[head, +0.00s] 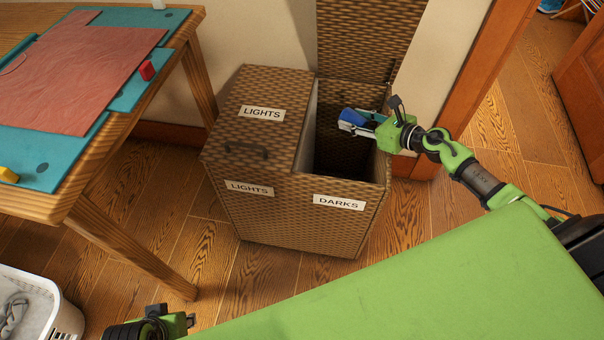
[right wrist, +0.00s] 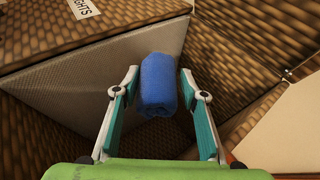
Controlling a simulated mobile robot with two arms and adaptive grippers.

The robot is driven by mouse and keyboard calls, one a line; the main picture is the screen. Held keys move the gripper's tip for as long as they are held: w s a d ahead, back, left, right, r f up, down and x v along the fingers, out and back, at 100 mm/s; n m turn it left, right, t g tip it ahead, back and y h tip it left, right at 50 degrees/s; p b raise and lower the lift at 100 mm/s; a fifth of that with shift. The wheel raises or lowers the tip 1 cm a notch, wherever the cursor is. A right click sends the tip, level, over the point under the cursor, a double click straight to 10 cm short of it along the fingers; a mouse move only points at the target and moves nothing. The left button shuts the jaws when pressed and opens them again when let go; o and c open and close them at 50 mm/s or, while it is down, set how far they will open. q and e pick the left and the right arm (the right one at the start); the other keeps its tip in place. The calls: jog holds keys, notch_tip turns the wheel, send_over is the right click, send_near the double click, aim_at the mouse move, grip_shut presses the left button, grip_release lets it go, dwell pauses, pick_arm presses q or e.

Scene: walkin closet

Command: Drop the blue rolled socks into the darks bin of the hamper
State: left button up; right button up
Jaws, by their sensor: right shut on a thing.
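The blue rolled socks (head: 352,116) are held between the fingertips of my right gripper (head: 346,123), over the open darks compartment. In the right wrist view the blue roll (right wrist: 158,84) sits between the two teal-padded fingers (right wrist: 158,95). The wicker hamper (head: 300,215) has a DARKS label on the front right. Its darks bin (head: 378,172) is open, with the lid (head: 365,40) raised at the back. The inside is dark and its floor is hard to see. Part of my left gripper (head: 178,322) shows at the bottom left; its fingers cannot be made out.
The lights side has a closed lid (head: 262,90) with a handle. A wooden table (head: 85,205) with teal and pink mats stands at the left. A white basket (head: 65,318) is at the lower left. A wooden door frame (head: 470,85) is behind the right arm.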

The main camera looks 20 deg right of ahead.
jog(key=o, duration=1)
jog(key=v, duration=1.2)
